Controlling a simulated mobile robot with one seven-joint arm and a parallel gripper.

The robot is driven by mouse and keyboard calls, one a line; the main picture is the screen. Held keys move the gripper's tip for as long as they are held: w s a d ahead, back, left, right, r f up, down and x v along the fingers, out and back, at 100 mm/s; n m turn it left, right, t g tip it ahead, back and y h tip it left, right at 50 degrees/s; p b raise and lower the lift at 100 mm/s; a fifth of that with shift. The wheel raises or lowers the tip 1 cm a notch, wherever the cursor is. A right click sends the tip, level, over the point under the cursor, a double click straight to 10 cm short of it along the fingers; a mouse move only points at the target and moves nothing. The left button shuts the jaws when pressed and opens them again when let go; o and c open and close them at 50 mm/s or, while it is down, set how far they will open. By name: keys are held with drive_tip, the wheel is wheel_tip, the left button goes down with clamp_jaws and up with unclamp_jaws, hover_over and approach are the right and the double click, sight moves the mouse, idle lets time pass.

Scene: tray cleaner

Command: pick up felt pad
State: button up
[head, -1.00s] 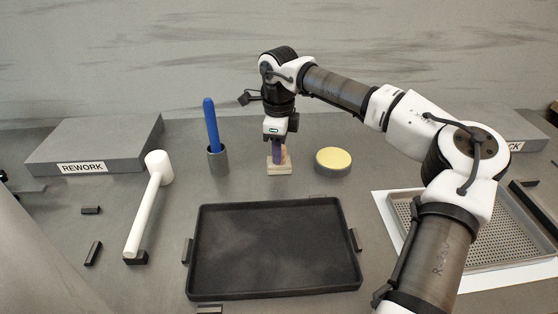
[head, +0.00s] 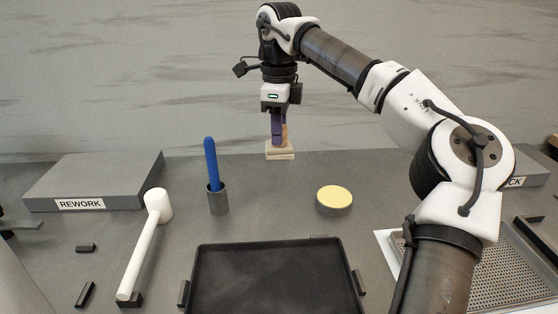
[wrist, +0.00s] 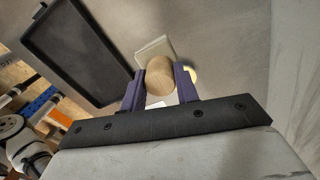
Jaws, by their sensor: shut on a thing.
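The felt pad (head: 279,154) is a pale cream block with a round wooden knob on top. In the head view it hangs upright below my gripper (head: 279,137), raised above the bench near its back edge. My gripper is shut on the knob with its purple fingers on either side. In the wrist view the wooden knob (wrist: 160,75) sits between the two fingers (wrist: 160,88), and part of the pale pad (wrist: 154,48) shows behind it. The fingers hide part of the knob in the head view.
A dark tray (head: 205,262) lies at the front middle. A yellow-topped round tin (head: 334,199) and a grey cup (head: 218,203) holding a blue stick stand behind it. A white mallet (head: 143,240) and REWORK platform (head: 110,172) are left. A perforated tray (head: 500,275) is right.

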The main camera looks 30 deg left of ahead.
wheel_tip(320, 180, up, 12)
drive_tip(key=p, duration=0.3)
drive_tip(key=shift+r, duration=0.2)
drive_tip(key=o, duration=0.4)
drive_tip(key=shift+c, duration=1.5)
